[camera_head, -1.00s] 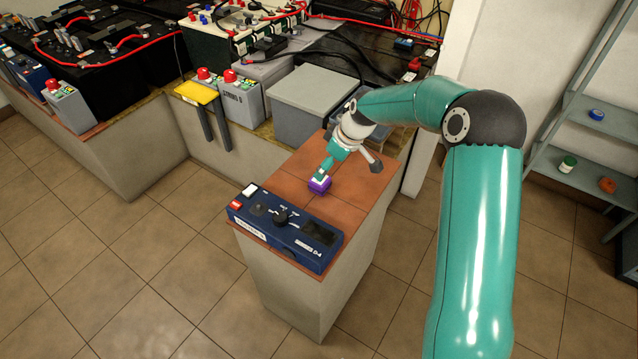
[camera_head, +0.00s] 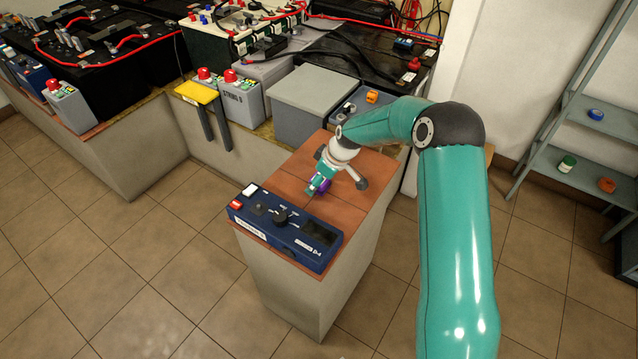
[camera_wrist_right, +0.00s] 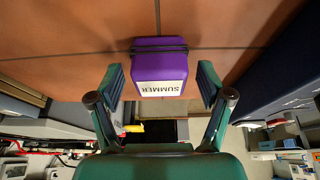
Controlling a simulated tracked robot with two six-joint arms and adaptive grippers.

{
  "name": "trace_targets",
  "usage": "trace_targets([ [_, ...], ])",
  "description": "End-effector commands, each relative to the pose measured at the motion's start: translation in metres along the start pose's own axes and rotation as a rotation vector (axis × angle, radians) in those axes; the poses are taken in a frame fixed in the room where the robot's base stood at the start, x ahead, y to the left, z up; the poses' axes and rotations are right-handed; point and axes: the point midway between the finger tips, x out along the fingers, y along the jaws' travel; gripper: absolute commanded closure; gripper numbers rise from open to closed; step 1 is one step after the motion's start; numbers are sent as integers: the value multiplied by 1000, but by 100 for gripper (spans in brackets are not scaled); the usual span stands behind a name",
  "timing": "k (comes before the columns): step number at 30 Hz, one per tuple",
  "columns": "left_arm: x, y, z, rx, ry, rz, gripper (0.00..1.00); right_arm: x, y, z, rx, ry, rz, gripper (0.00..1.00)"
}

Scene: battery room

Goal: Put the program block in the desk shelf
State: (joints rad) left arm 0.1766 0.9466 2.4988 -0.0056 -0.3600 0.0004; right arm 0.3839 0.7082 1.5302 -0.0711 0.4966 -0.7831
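A purple block (camera_head: 326,184) stands on the reddish tiled top of the pedestal (camera_head: 352,216), partly hidden by my right gripper (camera_head: 318,187). In the right wrist view the purple block (camera_wrist_right: 160,62) has a dark band and a white label reading SUMMER. My right gripper (camera_wrist_right: 161,88) is open there, with one finger on each side of the block and a visible gap to each side. My left gripper is not in view. Nothing is clearly marked as the desk shelf; a grey-green shelf rack (camera_head: 560,120) stands at the right.
A dark blue device with a knob (camera_head: 285,228) lies at the pedestal's front edge. A grey box (camera_head: 310,98) and an orange piece (camera_head: 372,97) are behind it. The rack holds a blue piece (camera_head: 596,114), a green-and-white piece (camera_head: 566,164) and an orange piece (camera_head: 606,185).

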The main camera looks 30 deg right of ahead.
Motion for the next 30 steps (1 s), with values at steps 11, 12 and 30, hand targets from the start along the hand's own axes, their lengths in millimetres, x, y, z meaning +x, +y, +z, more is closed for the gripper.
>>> trace_targets([
  [11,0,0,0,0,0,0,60,0,0,0,0,0,0,87],
  [12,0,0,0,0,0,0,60,0,0,0,0,0,0,93],
  [30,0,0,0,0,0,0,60,-32,0,-15,-3,4,3,93],
])
